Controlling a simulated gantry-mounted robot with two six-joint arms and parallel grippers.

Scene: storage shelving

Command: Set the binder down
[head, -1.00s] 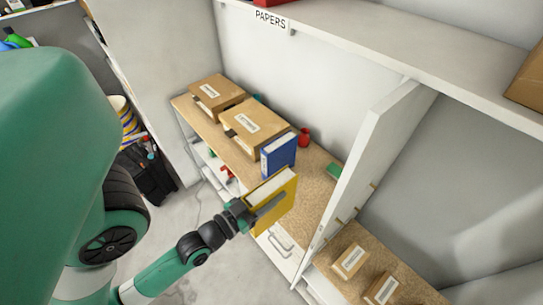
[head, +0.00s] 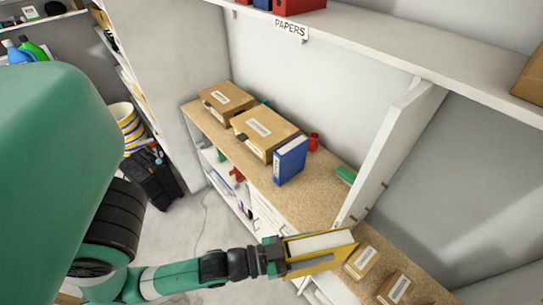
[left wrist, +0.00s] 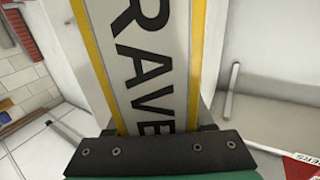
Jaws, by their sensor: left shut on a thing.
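My left gripper (head: 285,257) is shut on the yellow binder (head: 318,262) and holds it by one end. The binder lies nearly flat in the head view, its pale pages facing up, in front of the lower end of the white divider. I cannot tell whether it touches anything beneath. In the left wrist view the binder's white spine (left wrist: 152,55) with yellow edges and large black letters runs up from the gripper (left wrist: 160,150). A blue binder (head: 290,160) stands upright on the cork-coloured shelf (head: 312,190). My right gripper is not in view.
Two cardboard boxes (head: 265,133) stand behind the blue binder. A red cup (head: 313,141) and a green item (head: 346,175) are at the back. The white divider (head: 385,150) bounds the bay; smaller boxes (head: 362,262) sit beyond it. Shelf right of the blue binder is bare.

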